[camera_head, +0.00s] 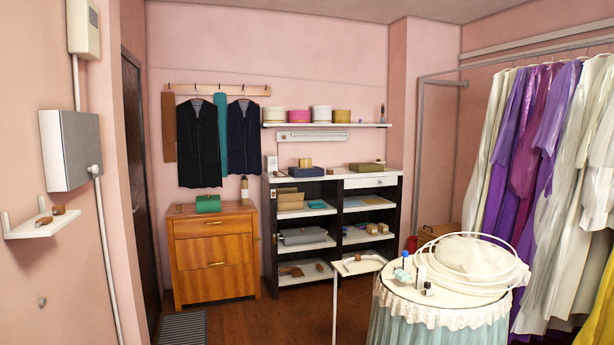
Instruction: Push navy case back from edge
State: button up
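The navy case (307,172) is a flat dark blue box on the white top of the black shelf unit (268,232), left of the middle. Its front side lies at or close to the front edge of the top; from here I cannot tell whether it overhangs. A small tan box (305,162) shows just behind or on it; I cannot tell which. My gripper is not in view.
An olive box (366,167) lies further right on the same top. A wooden chest (212,255) with a green case (208,204) stands to the left. A round skirted table (440,312) and a small white stand (343,268) stand in front. Wooden floor shows between.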

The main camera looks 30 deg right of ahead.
aim_at(304, 174)
jog(key=z, duration=0.65)
jog(key=i, duration=3.6)
